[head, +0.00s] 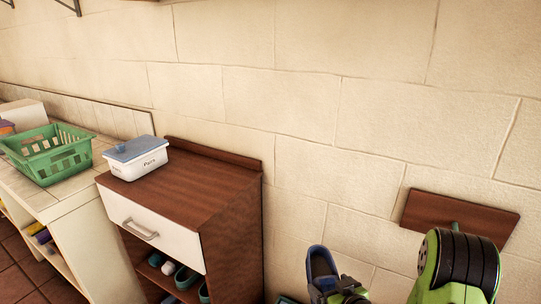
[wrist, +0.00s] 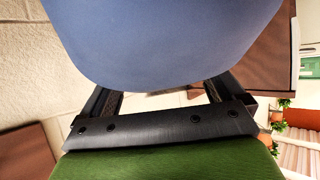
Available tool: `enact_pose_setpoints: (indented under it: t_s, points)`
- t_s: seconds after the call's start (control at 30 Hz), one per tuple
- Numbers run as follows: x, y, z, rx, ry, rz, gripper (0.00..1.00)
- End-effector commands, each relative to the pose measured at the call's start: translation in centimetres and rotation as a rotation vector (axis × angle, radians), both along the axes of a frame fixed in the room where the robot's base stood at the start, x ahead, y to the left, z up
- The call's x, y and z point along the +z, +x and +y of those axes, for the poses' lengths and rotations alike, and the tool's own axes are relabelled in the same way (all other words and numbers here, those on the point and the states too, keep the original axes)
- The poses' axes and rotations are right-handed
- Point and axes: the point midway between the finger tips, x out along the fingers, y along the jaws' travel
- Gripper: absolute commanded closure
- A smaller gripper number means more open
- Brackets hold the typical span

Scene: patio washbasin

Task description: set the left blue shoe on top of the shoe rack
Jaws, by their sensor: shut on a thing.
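The blue shoe (head: 321,268) is in my gripper (head: 338,287), held up in front of the wall at the lower middle of the head view, to the right of the shoe rack. In the wrist view the shoe (wrist: 165,40) fills the upper middle, between the fingers. My gripper is shut on it. The shoe rack (head: 213,187) is a brown wooden cabinet with a white drawer and open shelves below. Its top is at the left of the shoe. I cannot tell which shoe of a pair I hold.
A white box with a grey-blue lid (head: 135,160) stands on the left part of the rack top; the right part is bare. Shoes (head: 185,277) sit on the shelf below. A green basket (head: 47,155) is on the tiled counter. A brown board (head: 458,214) is on the wall at right.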

Motion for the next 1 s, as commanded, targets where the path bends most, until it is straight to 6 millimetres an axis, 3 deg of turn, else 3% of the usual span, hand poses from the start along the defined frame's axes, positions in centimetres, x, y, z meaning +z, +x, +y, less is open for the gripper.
enact_pose_setpoints:
  t_s: [0.07,0.47,1.0]
  points:
    - [0.8,-0.4,1.1,0.014,0.002,0.0,0.51]
    - [2.0,-1.0,0.4,-0.136,0.009,0.004,0.51]
    - [5.8,-1.8,0.8,-0.26,-0.006,-0.008,0.52]
